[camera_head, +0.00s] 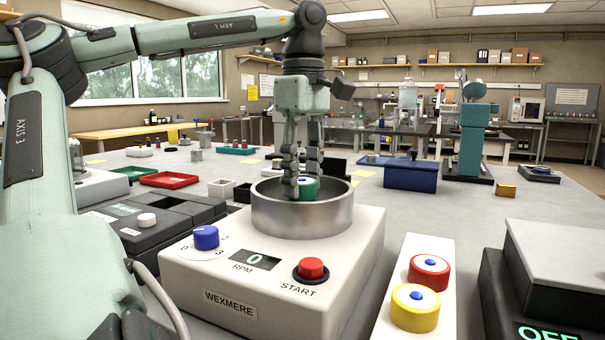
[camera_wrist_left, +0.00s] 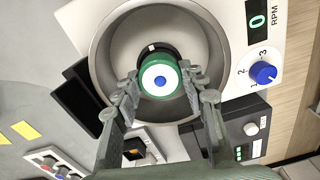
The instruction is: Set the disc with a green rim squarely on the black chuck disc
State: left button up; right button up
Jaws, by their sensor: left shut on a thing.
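The disc with a green rim (camera_head: 309,187) has a white top and a blue centre knob. My left gripper (camera_head: 303,181) is shut on it, one finger on each side, inside the round metal bowl (camera_head: 302,219) of the white spinner. The green-rimmed disc also shows in the left wrist view (camera_wrist_left: 159,80), between the fingertips. The black chuck disc (camera_wrist_left: 165,48) shows there only as a dark edge with a white mark, beyond the green rim; the rest is hidden under the held disc. I cannot tell whether the two touch. My right gripper is not in view.
The bowl wall closely surrounds the gripper. In front are a blue knob (camera_head: 206,238) and a red START button (camera_head: 311,269). Discs with a red rim (camera_head: 429,274) and a yellow rim (camera_head: 415,308) sit on a white strip at right. Trays stand behind left.

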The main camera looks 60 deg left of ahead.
pick_arm(q)
jog(key=shift+p, duration=0.35)
dwell(0.4)
dwell(0.4)
jog(key=shift+p, duration=0.5)
dwell(0.7)
jog(key=shift+f+b, duration=0.55)
jog(key=shift+f, duration=0.35)
jog(key=o, duration=1.2)
jog(key=shift+o, duration=0.2)
jog(key=shift+r, duration=0.1)
